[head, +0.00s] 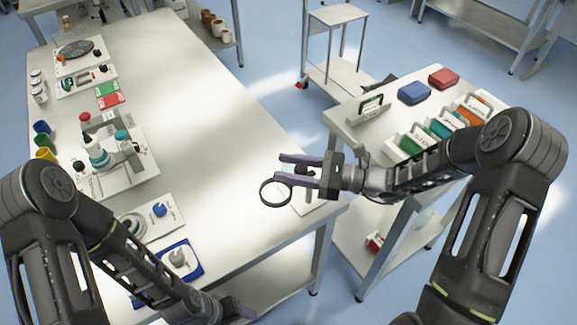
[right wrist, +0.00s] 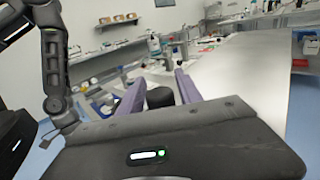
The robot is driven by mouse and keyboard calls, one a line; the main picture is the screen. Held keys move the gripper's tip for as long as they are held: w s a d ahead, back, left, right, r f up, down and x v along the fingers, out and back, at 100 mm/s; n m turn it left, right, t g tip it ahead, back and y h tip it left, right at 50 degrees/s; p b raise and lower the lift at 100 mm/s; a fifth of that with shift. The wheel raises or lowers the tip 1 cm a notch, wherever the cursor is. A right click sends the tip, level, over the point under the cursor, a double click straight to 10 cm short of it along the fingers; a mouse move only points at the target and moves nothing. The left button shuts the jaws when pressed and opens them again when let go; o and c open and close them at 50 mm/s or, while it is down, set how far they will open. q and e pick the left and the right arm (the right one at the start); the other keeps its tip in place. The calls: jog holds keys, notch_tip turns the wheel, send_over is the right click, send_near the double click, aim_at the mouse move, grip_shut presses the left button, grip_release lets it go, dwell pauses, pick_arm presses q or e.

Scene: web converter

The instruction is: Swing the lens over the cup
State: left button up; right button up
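The lens is a round black ring (head: 275,192) near the right edge of the long white table, just in front of my right fingertips. My right gripper (head: 281,169) reaches in from the right with its two purple fingers spread. In the right wrist view, a black rounded piece (right wrist: 160,96) stands between the spread fingers (right wrist: 158,82); I cannot tell whether they touch it. The cup cannot be made out clearly near the lens; my gripper partly covers that spot. My left gripper (head: 240,309) is only partly seen at the bottom edge.
Blue, green and yellow cups (head: 45,153) stand at the table's left edge. A device with a red knob (head: 85,117) and a blue-framed tray (head: 196,262) are on the left. The table's middle is bare. A side table (head: 352,117) holds bins and boxes.

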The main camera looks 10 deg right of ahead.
grip_shut()
dwell(1.1)
